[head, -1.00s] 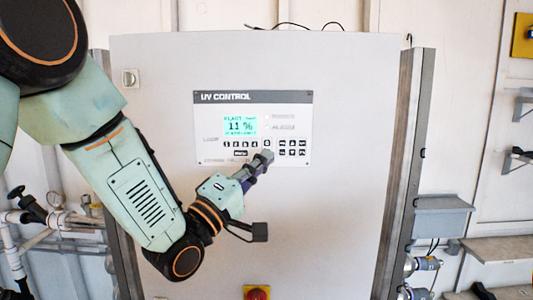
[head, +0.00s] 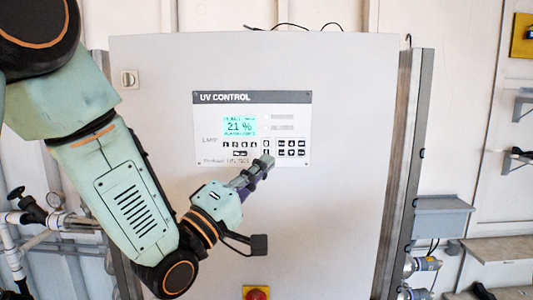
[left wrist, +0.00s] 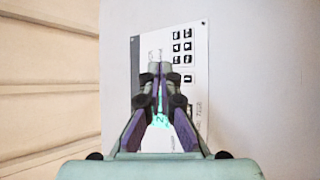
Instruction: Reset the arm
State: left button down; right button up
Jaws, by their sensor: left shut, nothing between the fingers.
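My left arm comes in from the left in the head view. Its gripper (head: 262,164) is shut and empty, with its tips in front of the lower part of the UV control panel (head: 296,123), near the button rows. The tips cover a small part of the panel's lower edge. The green display (head: 239,126) reads about 21 %. In the left wrist view the shut fingers (left wrist: 159,72) point at the panel (left wrist: 190,90) and hide part of it and of the display. I cannot tell the exact gap between tips and panel. My right gripper is not in view.
The panel is on a large pale cabinet (head: 340,215). A red button on a yellow base (head: 257,293) sits low at the middle. Pipes and a valve (head: 30,205) stand at the left. A grey box (head: 442,217) and shelves (head: 498,250) are at the right.

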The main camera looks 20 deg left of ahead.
pick_arm(q)
jog(key=s+a+f+m+g+y+b, duration=0.2)
jog(key=f+g+y, duration=0.1)
jog(key=f, duration=0.9)
jog(key=s+a+f+m+g+y+b, duration=0.1)
jog(key=s+f+m+g+y+b, duration=0.2)
jog(key=f, duration=0.9)
jog(key=a+f+m+g+y+b, duration=0.15)
jog(key=f+g, duration=0.25)
jog(key=f, duration=0.9)
jog(key=s+a+f+m+g+y+b, duration=0.1)
jog(key=s+f+g+b, duration=1)
jog(key=s+f, duration=2)
notch_tip(320, 180, down, 2)
jog(key=shift+a+m+y+b, duration=0.4)
jog(key=shift+m+y+b, duration=0.05)
jog(key=shift+m, duration=0.4)
